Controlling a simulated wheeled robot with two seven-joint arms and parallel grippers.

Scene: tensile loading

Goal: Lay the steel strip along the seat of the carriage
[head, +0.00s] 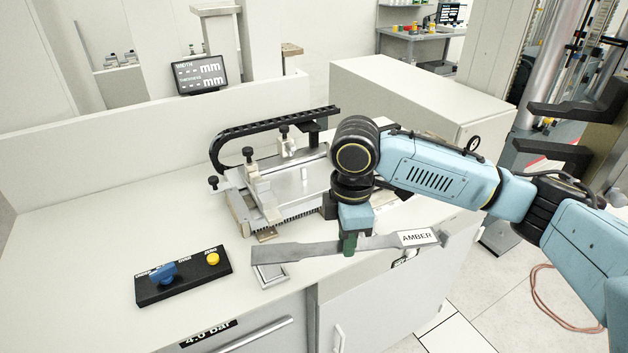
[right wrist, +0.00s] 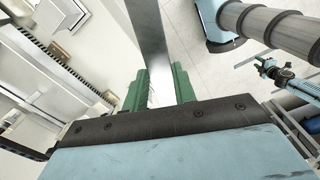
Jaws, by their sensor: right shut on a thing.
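The steel strip (head: 300,251) is a flat grey dogbone-shaped bar with a white label reading AMBER at its right end. My right gripper (head: 350,243) is shut on the strip near its middle and holds it across the front edge of the bench. In the right wrist view the strip (right wrist: 148,35) runs up from between the green fingers (right wrist: 160,88). The carriage (head: 290,187) is a metal fixture with clamps, behind and left of the gripper. The strip is apart from it. My arm hides the carriage's right end, and I cannot make out its seat clearly. My left gripper is out of view.
A black control box (head: 184,275) with a blue knob and a yellow button lies at the bench's front left. A black cable chain (head: 270,125) arches behind the carriage. A small display (head: 197,74) stands at the back. The bench (head: 80,220) is clear at left.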

